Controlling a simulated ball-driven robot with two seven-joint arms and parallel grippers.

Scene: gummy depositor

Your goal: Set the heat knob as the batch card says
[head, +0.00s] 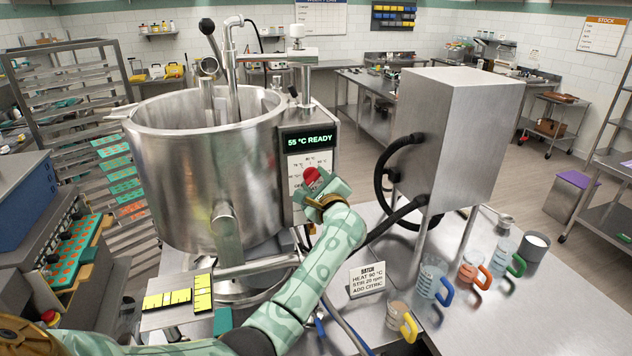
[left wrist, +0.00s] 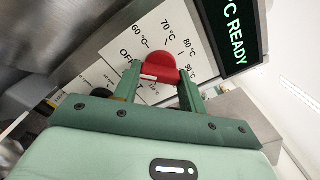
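The red heat knob (head: 311,175) is on the white dial panel of the steel kettle (head: 205,150), below a display (head: 309,140) reading 55 °C READY. My left gripper (head: 318,186) is at the knob. In the left wrist view, the fingers of my left gripper (left wrist: 158,80) flank the red knob (left wrist: 158,65) closely and appear shut on it. Dial marks OFF, 60, 70, 80 and 90 °C show around it. I cannot tell which mark the knob points to. The batch card (head: 369,279) reads HEAT 90 °C, STIR 20 rpm, ADD CITRIC. My right gripper is not in view.
A steel box on legs (head: 455,120) stands right of the kettle, joined by black hoses (head: 390,165). Several handled jugs (head: 430,275) stand on the steel table (head: 540,310). A tray rack (head: 75,85) stands at far left.

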